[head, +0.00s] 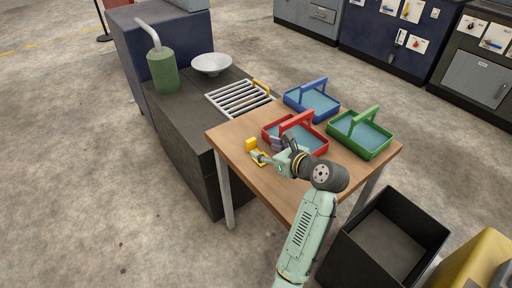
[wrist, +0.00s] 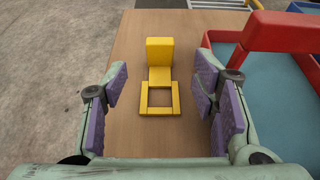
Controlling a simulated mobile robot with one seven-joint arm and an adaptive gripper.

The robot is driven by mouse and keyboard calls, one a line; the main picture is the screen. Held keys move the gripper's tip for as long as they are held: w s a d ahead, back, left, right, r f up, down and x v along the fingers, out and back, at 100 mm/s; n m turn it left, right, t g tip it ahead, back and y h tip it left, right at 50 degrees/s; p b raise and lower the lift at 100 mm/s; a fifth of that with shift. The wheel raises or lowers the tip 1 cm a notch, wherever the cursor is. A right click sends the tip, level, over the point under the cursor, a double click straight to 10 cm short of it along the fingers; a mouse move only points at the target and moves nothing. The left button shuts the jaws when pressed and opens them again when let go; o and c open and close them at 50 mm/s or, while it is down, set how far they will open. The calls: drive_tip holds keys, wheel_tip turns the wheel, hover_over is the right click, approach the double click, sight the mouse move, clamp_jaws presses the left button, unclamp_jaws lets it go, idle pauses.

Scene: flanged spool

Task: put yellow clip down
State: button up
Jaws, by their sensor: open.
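The yellow clip (wrist: 159,77) lies on the wooden table (wrist: 150,22), with an upright block at its far end and a square open frame at its near end. In the head view the clip (head: 256,151) is near the table's left edge. My gripper (wrist: 158,95) is open, its purple-padded fingers spread to either side of the clip, with a gap between each pad and the clip. In the head view my gripper (head: 266,159) is beside the clip, partly hidden by my arm.
A red basket (head: 317,142) with a handle stands close to the right of my gripper. A blue basket (head: 322,103) and a green basket (head: 368,147) stand behind and right. A wire rack (head: 238,98), white bowl (head: 211,64) and green canister (head: 163,72) are on the dark counter.

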sight(252, 142)
drive_tip(key=x, duration=0.4)
drive_tip(key=p+x, duration=0.1)
drive_tip(key=x, duration=0.3)
drive_tip(key=shift+w+a+r, duration=0.1)
drive_tip(key=shift+a+r, duration=0.05)
drive_tip(key=shift+r, duration=0.05)
drive_tip(key=c, duration=1.1)
drive_tip(key=shift+c, duration=0.2)
